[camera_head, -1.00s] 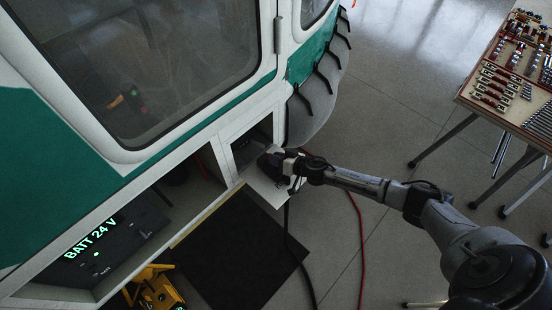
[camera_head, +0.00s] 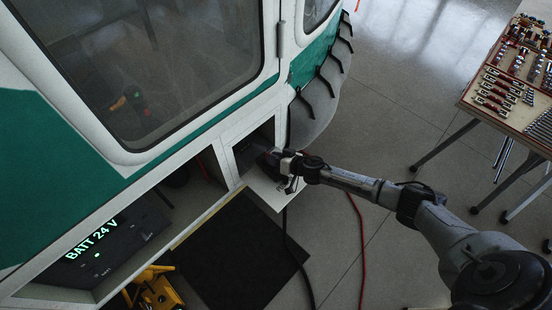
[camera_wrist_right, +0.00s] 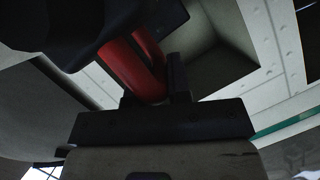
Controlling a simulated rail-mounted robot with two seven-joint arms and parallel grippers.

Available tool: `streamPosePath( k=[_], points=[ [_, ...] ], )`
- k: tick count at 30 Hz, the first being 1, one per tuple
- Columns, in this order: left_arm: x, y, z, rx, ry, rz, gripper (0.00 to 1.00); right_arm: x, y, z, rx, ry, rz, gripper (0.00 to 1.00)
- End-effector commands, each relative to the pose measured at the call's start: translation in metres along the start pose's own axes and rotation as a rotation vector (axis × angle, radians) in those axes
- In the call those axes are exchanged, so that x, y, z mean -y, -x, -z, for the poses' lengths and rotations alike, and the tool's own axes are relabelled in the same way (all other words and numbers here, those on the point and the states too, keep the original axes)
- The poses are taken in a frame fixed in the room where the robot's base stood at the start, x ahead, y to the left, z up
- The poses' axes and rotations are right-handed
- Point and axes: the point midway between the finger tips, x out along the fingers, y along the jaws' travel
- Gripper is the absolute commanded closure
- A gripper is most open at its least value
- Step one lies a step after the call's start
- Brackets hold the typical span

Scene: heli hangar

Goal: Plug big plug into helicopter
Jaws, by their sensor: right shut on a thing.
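The helicopter (camera_head: 110,165), white and green, fills the left of the head view. A small open compartment (camera_head: 245,143) with a lowered flap (camera_head: 273,192) is in its lower side. My right gripper (camera_head: 283,163) is at this opening, shut on the big plug (camera_head: 266,160), a dark body whose cable hangs down. In the right wrist view, my gripper (camera_wrist_right: 165,95) closes around a red part (camera_wrist_right: 132,68) beside the dark plug body (camera_wrist_right: 60,25). The compartment's inside (camera_wrist_right: 215,70) shows behind. The plug's front end and the socket are hidden. My left gripper is not in view.
A lit "BATT 24 V" panel (camera_head: 110,250) sits in a larger bay at left. A yellow device (camera_head: 155,288) and a black mat (camera_head: 240,250) are below. A red cable (camera_head: 357,230) lies on the floor. A tool table (camera_head: 510,80) stands at right.

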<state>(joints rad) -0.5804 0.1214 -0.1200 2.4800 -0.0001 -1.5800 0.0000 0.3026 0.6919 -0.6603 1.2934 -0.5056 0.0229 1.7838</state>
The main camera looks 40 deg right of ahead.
Motion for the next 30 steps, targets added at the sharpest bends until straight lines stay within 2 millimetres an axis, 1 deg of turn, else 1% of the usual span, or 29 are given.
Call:
streamPosePath(
  k=[1, 13, 26, 27, 30],
  points=[
    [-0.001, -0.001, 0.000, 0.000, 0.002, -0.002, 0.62, -0.002, -0.001, -0.006, 0.008, -0.004, -0.004, 1.00],
    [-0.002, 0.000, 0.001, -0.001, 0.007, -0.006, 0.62, -0.001, -0.011, -0.003, 0.009, -0.005, -0.002, 1.00],
    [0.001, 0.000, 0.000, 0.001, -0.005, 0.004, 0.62, -0.001, -0.012, -0.002, 0.009, -0.004, -0.003, 1.00],
    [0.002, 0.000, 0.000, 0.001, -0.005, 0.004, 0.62, -0.001, -0.012, -0.002, 0.009, -0.004, -0.003, 0.79],
    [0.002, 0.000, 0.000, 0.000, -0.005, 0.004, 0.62, -0.001, -0.012, -0.001, 0.007, -0.004, -0.002, 0.70]
  ],
)
